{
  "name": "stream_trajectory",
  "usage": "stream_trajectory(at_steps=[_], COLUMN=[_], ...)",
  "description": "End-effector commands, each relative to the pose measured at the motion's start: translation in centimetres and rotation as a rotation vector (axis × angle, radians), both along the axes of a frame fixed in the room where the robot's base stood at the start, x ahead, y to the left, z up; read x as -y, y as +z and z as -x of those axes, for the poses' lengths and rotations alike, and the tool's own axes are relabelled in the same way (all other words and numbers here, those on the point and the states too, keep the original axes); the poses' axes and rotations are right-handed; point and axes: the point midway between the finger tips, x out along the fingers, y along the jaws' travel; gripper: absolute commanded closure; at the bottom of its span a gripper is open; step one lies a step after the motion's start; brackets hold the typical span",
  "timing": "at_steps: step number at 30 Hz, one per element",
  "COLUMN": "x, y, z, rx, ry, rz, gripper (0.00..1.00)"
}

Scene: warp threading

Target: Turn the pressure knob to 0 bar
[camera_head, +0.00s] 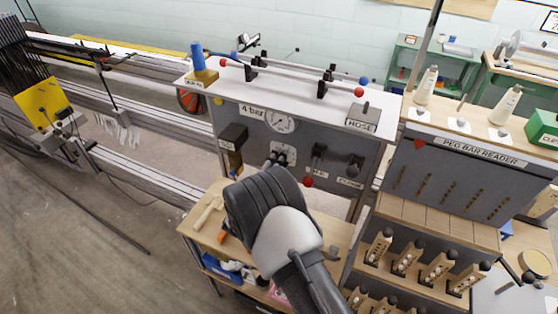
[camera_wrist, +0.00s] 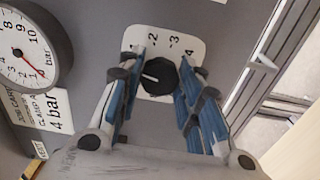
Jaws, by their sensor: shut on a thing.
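The pressure knob (camera_wrist: 160,77) is black and sits on a white scale plate (camera_wrist: 192,37) in the wrist view. Its white mark points left; 2, 3 and 4 are readable around its top and right, while the left part of the scale is partly hidden by a finger. My gripper (camera_wrist: 158,88) is shut on the knob, blue finger pads on either side. In the head view my gripper (camera_head: 272,163) reaches the grey panel just below the gauge. The gauge (camera_wrist: 33,45) has a red needle pointing lower right, near the low end of its numbers.
A "4 bar" label (camera_wrist: 57,122) is beside the gauge. Levers (camera_head: 318,155) and a red ball lie right of the knob on the panel. The peg bar reader (camera_head: 455,165) stands close on the right, and a wooden shelf (camera_head: 205,240) with tools is below.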

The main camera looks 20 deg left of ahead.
Motion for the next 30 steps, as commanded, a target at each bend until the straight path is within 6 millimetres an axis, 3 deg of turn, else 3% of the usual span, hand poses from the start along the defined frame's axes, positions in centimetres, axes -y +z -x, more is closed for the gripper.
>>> stream_trajectory(at_steps=[12,29,30], x=[-0.03,-0.02,-0.02], y=[0.08,0.07,0.07], z=[-0.01,-0.01,-0.01], rx=[-0.015,-0.017,-0.017], ry=[0.000,0.000,0.000], rz=[0.199,0.229,0.229], gripper=[0.91,0.91,0.66])
